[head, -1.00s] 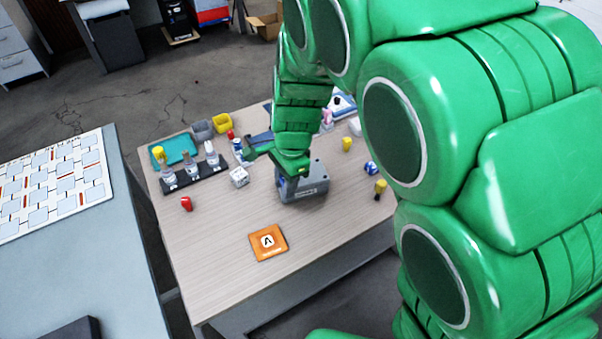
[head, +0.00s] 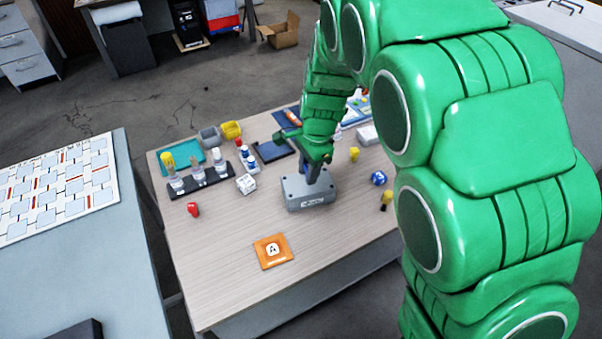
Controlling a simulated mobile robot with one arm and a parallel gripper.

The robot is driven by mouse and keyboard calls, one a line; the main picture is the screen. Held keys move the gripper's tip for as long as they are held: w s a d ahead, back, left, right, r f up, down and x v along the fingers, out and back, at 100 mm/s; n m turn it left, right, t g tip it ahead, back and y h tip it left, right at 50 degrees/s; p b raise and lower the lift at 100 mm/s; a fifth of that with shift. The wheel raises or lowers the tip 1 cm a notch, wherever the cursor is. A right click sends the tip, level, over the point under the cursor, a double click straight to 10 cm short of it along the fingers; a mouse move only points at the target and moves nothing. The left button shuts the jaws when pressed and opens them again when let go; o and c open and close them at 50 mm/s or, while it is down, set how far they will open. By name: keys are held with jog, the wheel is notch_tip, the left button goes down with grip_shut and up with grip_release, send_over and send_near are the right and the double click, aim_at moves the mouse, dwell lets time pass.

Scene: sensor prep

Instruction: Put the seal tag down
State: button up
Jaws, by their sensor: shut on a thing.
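My gripper (head: 312,174) points down at the grey box (head: 308,197) on the wooden table, at or just above its top face. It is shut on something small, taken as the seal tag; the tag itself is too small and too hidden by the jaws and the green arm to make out. I cannot tell whether it touches the box.
An orange square plate (head: 273,251) lies at the front of the table (head: 222,270). A white cube (head: 246,184), a red piece (head: 193,209) and a dark rack (head: 204,181) of bottles stand left. Yellow pieces and a blue ball (head: 378,178) lie right. The front-left tabletop is clear.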

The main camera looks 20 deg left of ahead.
send_over(299, 181)
jog(key=f, duration=0.7)
jog(key=shift+w+d+f, duration=0.15)
jog(key=shift+d+f, duration=0.1)
jog(key=shift+f, duration=1.5)
jog(key=shift+f, duration=0.1)
jog(key=o, duration=1)
notch_tip(299, 181, up, 12)
jog(key=w+d, duration=0.1)
jog(key=shift+d, duration=0.15)
